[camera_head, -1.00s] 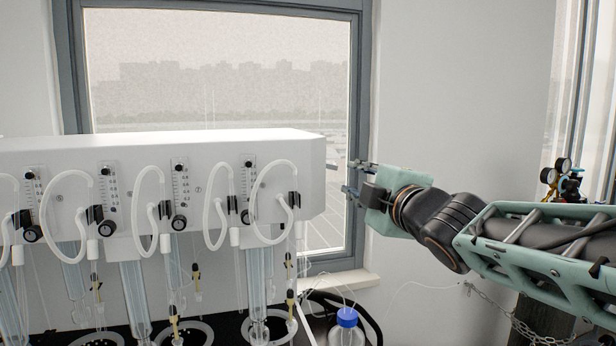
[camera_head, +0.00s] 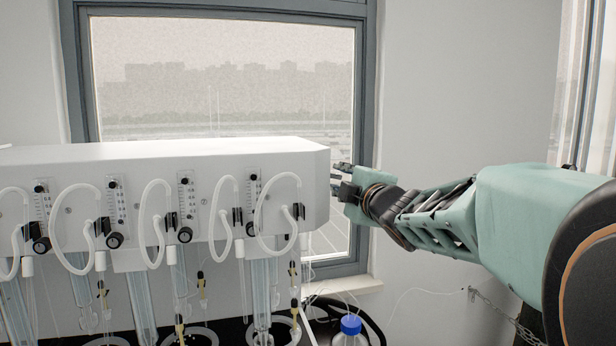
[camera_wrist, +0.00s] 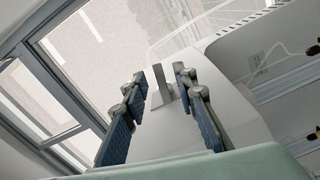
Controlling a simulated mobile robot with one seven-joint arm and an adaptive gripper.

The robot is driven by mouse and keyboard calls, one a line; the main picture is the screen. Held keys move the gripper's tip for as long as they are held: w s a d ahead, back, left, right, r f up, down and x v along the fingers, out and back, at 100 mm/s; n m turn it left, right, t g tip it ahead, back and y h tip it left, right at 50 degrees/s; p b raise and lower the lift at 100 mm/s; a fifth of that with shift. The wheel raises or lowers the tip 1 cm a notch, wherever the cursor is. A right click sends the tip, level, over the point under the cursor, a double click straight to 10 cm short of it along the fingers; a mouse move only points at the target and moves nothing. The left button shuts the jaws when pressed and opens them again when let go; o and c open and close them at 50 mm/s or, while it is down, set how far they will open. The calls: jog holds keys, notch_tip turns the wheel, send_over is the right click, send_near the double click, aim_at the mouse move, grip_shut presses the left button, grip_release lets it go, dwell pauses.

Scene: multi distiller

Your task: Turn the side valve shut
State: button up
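A grey side valve (camera_wrist: 161,87), a flat upright handle, stands on the white end face of the distiller housing in the wrist view. My gripper (camera_wrist: 162,78) is open, with one finger on either side of the handle. I cannot tell whether either finger touches it. In the head view my gripper (camera_head: 338,180) is just right of the housing's right end, fingers pointing left. The valve is hidden there.
The white distiller housing (camera_head: 150,155) carries several flow meters, black knobs and looping hoses along its front. A window (camera_head: 225,75) is behind it. A blue-capped bottle (camera_head: 350,325) stands below my gripper. The wall right of the window is bare.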

jog(key=shift+w, duration=0.2)
jog(key=shift+c, duration=0.4)
grip_shut()
jog(key=shift+f+m, duration=0.15)
jog(key=shift+m, duration=0.15)
jog(key=shift+s+a+f+m+b, duration=0.1)
jog(key=shift+a+f+m, duration=0.15)
jog(key=shift+m, duration=0.9)
jog(key=shift+a+f+m+b, duration=0.15)
jog(key=shift+f+m, duration=0.15)
jog(key=shift+m, duration=0.9)
jog(key=shift+s+a+f+m+b, duration=0.1)
jog(key=shift+a+f+m, duration=0.15)
jog(key=shift+m, duration=0.9)
jog(key=shift+o, duration=0.4)
grip_release()
